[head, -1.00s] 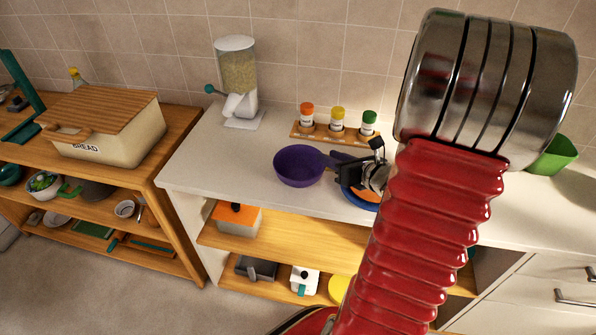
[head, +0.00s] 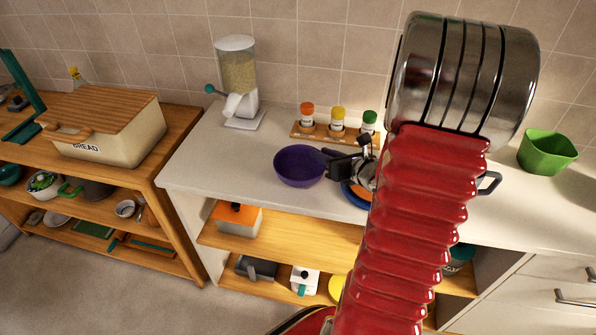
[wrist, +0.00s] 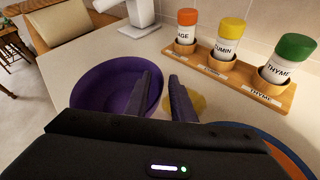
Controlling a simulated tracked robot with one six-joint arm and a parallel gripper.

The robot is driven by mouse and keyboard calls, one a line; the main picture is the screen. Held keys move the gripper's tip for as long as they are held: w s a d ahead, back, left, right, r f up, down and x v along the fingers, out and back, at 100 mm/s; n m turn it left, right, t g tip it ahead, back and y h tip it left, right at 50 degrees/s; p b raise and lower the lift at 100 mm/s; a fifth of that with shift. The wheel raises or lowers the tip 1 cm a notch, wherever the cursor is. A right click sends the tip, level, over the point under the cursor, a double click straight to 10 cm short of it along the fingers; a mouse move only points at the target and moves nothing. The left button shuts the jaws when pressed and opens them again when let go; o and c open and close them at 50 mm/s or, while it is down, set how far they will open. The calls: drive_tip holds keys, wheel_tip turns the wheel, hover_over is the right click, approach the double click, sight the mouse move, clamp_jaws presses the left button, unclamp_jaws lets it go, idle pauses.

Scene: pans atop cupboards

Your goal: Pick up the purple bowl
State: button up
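The purple bowl (head: 299,167) stands upright on the white counter; it also shows in the wrist view (wrist: 103,88). My gripper (head: 328,162) is at the bowl's right side, close to its rim. In the wrist view my gripper (wrist: 163,80) has its two dark fingers apart with a gap between them. The left finger overlaps the bowl's right rim and the right finger is outside it. Whether either finger touches the bowl cannot be told. Part of the bowl's right rim is hidden by the fingers.
A wooden rack (head: 323,136) with several spice jars stands behind the bowl. A cereal dispenser (head: 238,82) is at the back left. A blue plate (wrist: 255,137) lies right of the bowl, mostly hidden by my arm. A green container (head: 547,152) stands at the right.

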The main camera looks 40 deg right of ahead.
clamp_jaws()
idle(0.3)
drive_tip(key=shift+r, duration=0.15)
wheel_tip(320, 180, up, 10)
idle(0.7)
idle(0.4)
